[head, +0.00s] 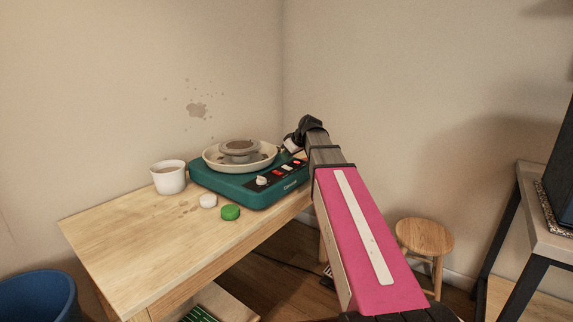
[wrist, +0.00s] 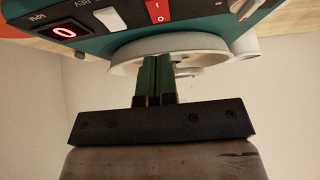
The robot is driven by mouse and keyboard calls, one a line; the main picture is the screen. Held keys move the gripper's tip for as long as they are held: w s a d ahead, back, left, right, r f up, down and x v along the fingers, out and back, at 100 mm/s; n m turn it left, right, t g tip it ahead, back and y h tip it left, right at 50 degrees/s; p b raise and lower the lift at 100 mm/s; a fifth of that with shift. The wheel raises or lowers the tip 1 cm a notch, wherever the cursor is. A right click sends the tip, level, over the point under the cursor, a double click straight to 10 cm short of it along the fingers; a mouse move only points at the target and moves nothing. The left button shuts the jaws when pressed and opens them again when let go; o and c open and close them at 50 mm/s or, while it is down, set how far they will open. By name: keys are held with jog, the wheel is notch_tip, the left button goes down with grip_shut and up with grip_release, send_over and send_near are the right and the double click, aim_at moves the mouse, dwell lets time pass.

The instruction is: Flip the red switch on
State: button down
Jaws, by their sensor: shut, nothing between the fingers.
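The red switch (head: 277,173) is on the front panel of a teal pottery wheel unit (head: 229,189) on the wooden table. In the wrist view the red switch (wrist: 158,10) shows at the top edge, partly cut off, with white marks on it. I cannot tell which way it is tipped. My gripper (head: 289,148) is at the right end of the unit, partly hidden by my arm. In the wrist view its green fingers (wrist: 158,62) are together and empty. They point toward the unit, below the red switch in the picture and apart from it.
The panel also has a white switch (wrist: 109,18), a lit display (wrist: 66,32) and a white knob (head: 262,181). A cream pan (head: 210,160) tops the unit. A stool (head: 424,237) is right.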

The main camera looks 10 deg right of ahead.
jog(key=s+d+r, duration=0.4)
jog(key=s+r, duration=0.1)
jog(key=shift+d, duration=0.25)
jog(key=shift+w, duration=0.1)
